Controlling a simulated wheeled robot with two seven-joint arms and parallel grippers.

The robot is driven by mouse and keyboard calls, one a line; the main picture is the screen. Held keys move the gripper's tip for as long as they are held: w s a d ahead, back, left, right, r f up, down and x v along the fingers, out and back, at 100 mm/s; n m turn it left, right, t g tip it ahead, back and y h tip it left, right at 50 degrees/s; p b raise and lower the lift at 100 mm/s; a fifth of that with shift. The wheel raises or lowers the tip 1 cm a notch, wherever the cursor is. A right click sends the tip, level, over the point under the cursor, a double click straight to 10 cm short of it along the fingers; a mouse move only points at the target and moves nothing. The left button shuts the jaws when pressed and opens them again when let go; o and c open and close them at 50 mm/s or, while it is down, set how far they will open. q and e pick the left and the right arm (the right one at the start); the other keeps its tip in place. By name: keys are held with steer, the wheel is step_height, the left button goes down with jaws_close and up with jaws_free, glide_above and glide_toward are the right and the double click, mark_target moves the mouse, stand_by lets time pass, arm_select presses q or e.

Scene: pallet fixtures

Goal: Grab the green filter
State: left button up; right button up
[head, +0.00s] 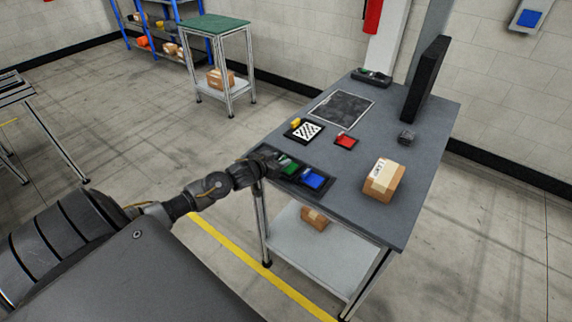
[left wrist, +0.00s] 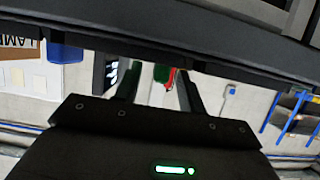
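The green filter (head: 289,166) lies in a dark tray (head: 265,178) at the near left edge of the grey table, left of a blue filter (head: 312,179). My left gripper (head: 273,160) is at the tray's left end, right beside the green filter and partly covering it. In the left wrist view, which looks upside down, the two fingers (left wrist: 160,88) stand apart. A small green patch (left wrist: 160,73), likely the filter, shows between them near the tips, with gaps at the sides. Contact cannot be made out. My right gripper is out of view.
The table's right front is clear.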

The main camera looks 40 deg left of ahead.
arm_select(q)
steer(key=shift+c, duration=0.3)
jaws_close()
